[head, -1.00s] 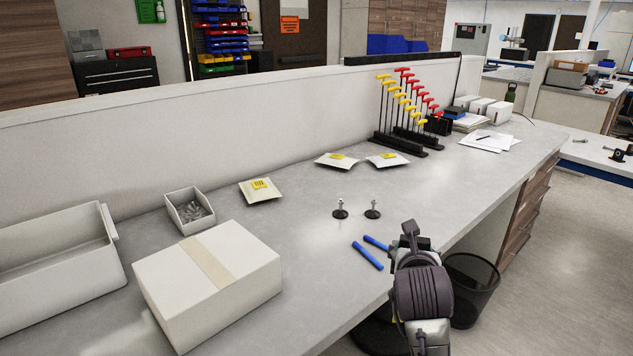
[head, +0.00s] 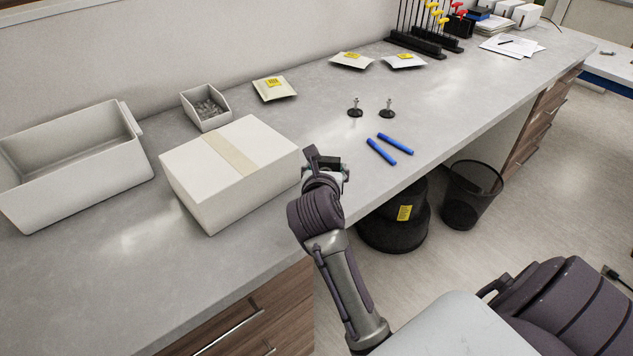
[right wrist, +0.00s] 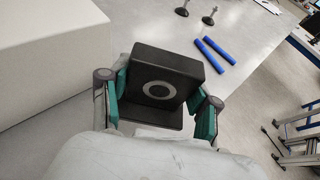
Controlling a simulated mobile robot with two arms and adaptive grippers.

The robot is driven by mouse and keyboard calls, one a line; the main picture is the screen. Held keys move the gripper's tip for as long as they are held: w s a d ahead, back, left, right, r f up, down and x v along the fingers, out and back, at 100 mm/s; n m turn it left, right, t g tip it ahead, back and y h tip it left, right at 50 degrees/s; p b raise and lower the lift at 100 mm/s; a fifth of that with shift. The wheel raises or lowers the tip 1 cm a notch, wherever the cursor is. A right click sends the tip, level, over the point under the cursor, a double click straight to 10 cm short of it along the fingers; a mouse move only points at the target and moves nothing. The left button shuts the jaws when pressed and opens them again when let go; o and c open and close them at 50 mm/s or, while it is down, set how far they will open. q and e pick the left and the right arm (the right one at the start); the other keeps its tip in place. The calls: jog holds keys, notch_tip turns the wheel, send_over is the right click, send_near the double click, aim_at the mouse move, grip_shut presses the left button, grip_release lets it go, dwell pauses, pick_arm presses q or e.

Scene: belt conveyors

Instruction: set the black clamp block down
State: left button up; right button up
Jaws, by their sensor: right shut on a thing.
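The black clamp block (right wrist: 165,76) is between the green-padded fingers of my right gripper (right wrist: 160,105) in the right wrist view. It is a dark, square-edged block with a grey ring on its face. In the head view my right gripper (head: 328,170) is shut on the block, close to the right end of the white box and near the bench's front edge. The block is mostly hidden there by the gripper. I cannot tell whether the block touches the bench top (head: 300,105). My left gripper is not in view.
A white taped box (head: 235,185) stands left of the gripper. Two blue pens (head: 381,152) and two small metal feet (head: 387,110) lie beyond it. A grey bin (head: 70,175) and a small parts box (head: 205,112) stand further left. A mesh waste bin (head: 470,195) is on the floor.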

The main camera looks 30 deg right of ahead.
jog(key=shift+w+a+f, duration=0.25)
jog(key=shift+a+f, duration=0.05)
jog(key=shift+a, duration=0.15)
jog(key=shift+w+a+f, duration=0.25)
jog(key=shift+a+f, duration=0.05)
jog(key=shift+a, duration=0.15)
jog(key=shift+f, duration=0.25)
notch_tip(320, 180, down, 3)
jog(key=shift+f+p, duration=0.15)
jog(key=shift+p, duration=0.4)
jog(key=shift+f, duration=0.2)
jog(key=shift+a, duration=0.1)
jog(key=shift+f, duration=0.2)
jog(key=o, duration=1.3)
jog(key=shift+c, duration=0.2)
jog(key=shift+r, duration=0.15)
